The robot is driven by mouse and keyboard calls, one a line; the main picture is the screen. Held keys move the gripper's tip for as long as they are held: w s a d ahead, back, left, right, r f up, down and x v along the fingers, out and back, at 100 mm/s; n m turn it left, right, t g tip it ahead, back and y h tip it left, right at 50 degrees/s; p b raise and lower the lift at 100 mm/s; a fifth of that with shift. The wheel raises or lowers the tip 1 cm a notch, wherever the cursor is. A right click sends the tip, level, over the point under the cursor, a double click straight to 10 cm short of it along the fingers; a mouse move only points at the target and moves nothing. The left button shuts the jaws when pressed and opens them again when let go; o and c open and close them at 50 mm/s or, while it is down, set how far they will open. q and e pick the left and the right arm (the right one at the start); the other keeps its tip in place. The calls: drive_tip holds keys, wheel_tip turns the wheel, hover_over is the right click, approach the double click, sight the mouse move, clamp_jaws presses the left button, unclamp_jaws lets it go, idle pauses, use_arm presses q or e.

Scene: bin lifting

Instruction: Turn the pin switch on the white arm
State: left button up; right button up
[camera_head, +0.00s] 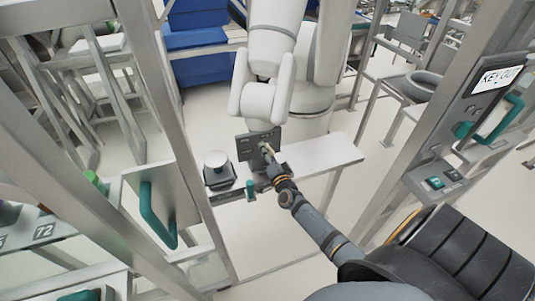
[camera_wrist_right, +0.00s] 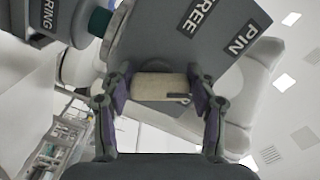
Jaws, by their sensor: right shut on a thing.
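The white arm (camera_head: 268,85) stands in the middle of the head view, with a dark grey plate (camera_head: 246,146) at its lower end. In the right wrist view the plate (camera_wrist_right: 185,45) carries the words "FREE" and "PIN". The pin switch is a beige, block-shaped knob (camera_wrist_right: 150,87) with a small dark mark near its right end. My right gripper (camera_head: 266,153) reaches the plate from the lower right. In the wrist view the right gripper (camera_wrist_right: 162,90) is shut on the knob, one finger on each side. My left gripper is not in view.
A small white table (camera_head: 325,155) stands below the plate. A round silver-topped object (camera_head: 217,161) is left of it. Metal frame posts (camera_head: 188,110) rise on the left and right. A teal handle (camera_head: 155,215) is at left; a "KEY OUT" panel (camera_head: 490,85) is at right.

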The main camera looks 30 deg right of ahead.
drive_tip(key=m, duration=0.5)
drive_tip(key=shift+r+m+b, duration=0.2)
drive_tip(key=shift+m+b, duration=0.1)
drive_tip(key=shift+m, duration=0.1)
idle(0.4)
drive_tip(key=o, duration=1.2)
drive_tip(key=shift+c, duration=0.2)
drive_tip(key=v, duration=1.2)
